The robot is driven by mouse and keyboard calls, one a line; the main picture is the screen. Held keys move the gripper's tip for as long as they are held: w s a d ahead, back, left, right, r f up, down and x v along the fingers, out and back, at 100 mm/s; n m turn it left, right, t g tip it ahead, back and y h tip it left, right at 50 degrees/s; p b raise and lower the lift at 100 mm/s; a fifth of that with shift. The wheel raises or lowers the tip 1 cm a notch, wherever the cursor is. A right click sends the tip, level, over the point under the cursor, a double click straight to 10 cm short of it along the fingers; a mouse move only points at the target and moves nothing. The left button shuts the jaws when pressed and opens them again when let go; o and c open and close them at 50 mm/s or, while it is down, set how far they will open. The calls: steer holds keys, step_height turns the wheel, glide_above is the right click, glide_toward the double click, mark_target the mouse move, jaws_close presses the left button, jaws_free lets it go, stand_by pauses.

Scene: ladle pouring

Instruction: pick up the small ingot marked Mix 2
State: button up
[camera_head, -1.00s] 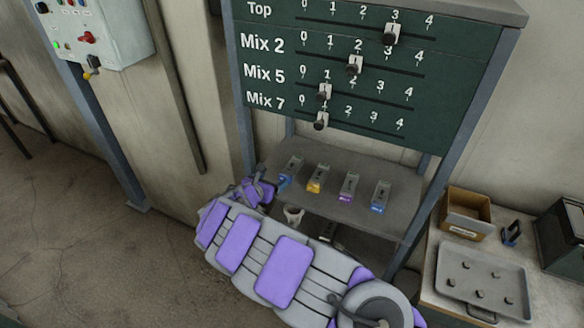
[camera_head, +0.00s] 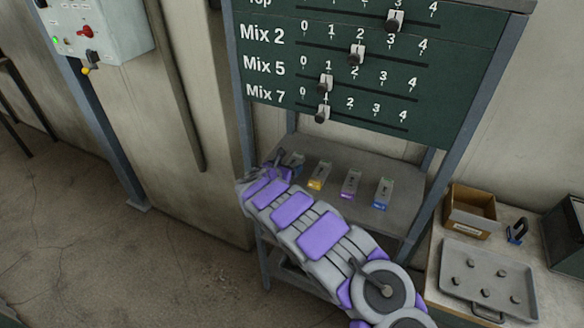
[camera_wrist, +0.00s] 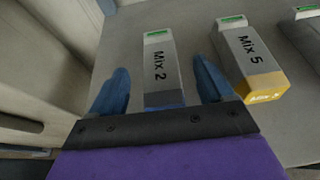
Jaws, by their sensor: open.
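The small ingot marked Mix 2 (camera_wrist: 159,62) lies on the grey shelf in the wrist view, a grey bar with a green patch at its far end and a blue near end. My gripper (camera_wrist: 165,85) is open, with one blue finger on each side of the near part of this ingot. I cannot tell whether either finger touches it. In the head view, the Mix 2 ingot (camera_head: 294,160) is the leftmost in the row, partly hidden behind my arm's end.
The yellow-ended Mix 5 ingot (camera_wrist: 246,58) lies close to the right finger. Purple-ended (camera_head: 350,184) and blue-ended (camera_head: 383,193) ingots lie farther right on the shelf (camera_head: 330,150). A slider board (camera_head: 340,95) stands above. A tray (camera_head: 460,255) and cardboard box (camera_head: 470,211) are at right.

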mark_target(291, 164)
steer(key=shift+w+d+f, duration=0.2)
steer(key=shift+w+f, duration=0.55)
steer(key=shift+w, duration=0.15)
steer(key=shift+w+d, duration=0.25)
steer(key=shift+w, duration=0.25)
jaws_close()
